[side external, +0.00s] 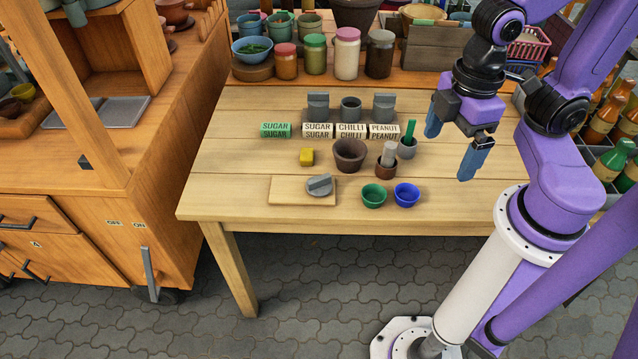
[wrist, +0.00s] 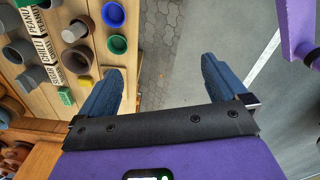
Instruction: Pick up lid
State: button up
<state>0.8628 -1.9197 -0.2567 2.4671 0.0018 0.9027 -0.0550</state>
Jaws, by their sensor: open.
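A round grey lid (side external: 320,186) with a raised bar handle lies on a thin wooden board (side external: 288,190) near the table's front edge. A grey pot (side external: 351,109) stands uncovered at the back, between a grey lidded pot (side external: 318,107) on its left and another lidded pot (side external: 384,107) on its right. My gripper (side external: 452,148) is open and empty in the air, right of the lid and well apart from it. In the wrist view, my gripper (wrist: 163,68) has its blue fingers spread over the paving; I cannot make out the lid there.
Near the lid are a yellow block (side external: 306,157), a brown mortar (side external: 349,155), a green bowl (side external: 374,195) and a blue bowl (side external: 407,195). A cup with a pestle (side external: 386,165) stands right of the mortar. Label blocks (side external: 351,131) line the pots' front. The table's left front is clear.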

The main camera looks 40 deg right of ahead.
jog(key=w+a+f+n, duration=0.15)
jog(key=w+a, duration=0.35)
jog(key=w, duration=0.8)
send_over(319, 178)
jog(key=shift+n, duration=0.25)
jog(key=f, duration=1.7)
jog(key=shift+s+d+f, duration=0.2)
jog(key=shift+d+f, duration=0.05)
jog(key=shift+d, duration=0.1)
jog(key=shift+w+a+f, duration=0.1)
jog(key=shift+a+f, duration=0.1)
jog(key=shift+f, duration=1.15)
jog(key=shift+w+a+f, duration=0.1)
jog(key=shift+a+f, duration=0.1)
jog(key=shift+f, duration=1.1)
jog(key=c, duration=1.1)
